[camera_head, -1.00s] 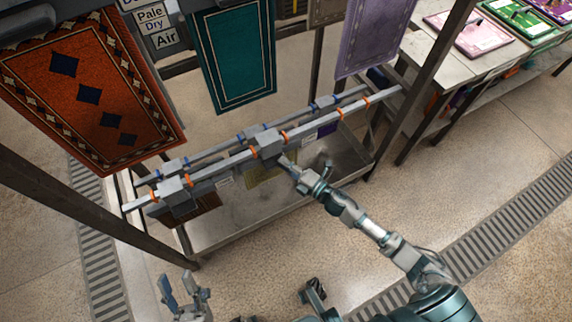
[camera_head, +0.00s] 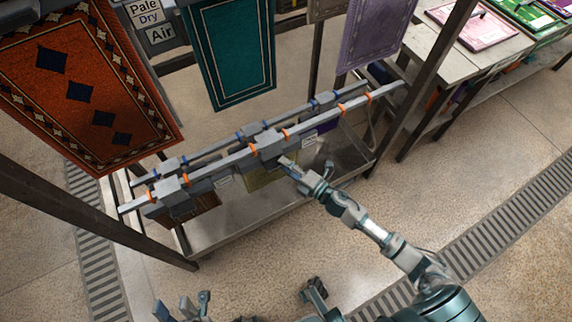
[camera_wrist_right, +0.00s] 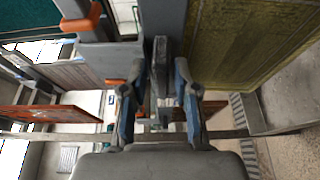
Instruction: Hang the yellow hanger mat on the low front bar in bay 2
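The yellow mat (camera_head: 268,179) hangs below the low front bar (camera_head: 222,160), under a grey clamp-like hanger block (camera_head: 268,148) between two orange rings in the middle bay. In the right wrist view the olive-yellow mat (camera_wrist_right: 238,45) fills the upper right. My right gripper (camera_head: 285,162) is just in front of the block. In its wrist view the fingers (camera_wrist_right: 158,92) are apart, with a grey tab (camera_wrist_right: 160,60) between them and visible gaps on both sides. My left gripper (camera_head: 182,303) is at the bottom edge, its fingers apart and empty, partly cut off.
A second low bar (camera_head: 215,145) with blue rings runs behind. A brown mat's hanger (camera_head: 170,190) is on the left. A metal tray (camera_head: 225,228) lies below. Orange (camera_head: 85,85), teal (camera_head: 232,50) and purple (camera_head: 375,35) mats hang above. Rack posts (camera_head: 425,80) stand at the sides.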

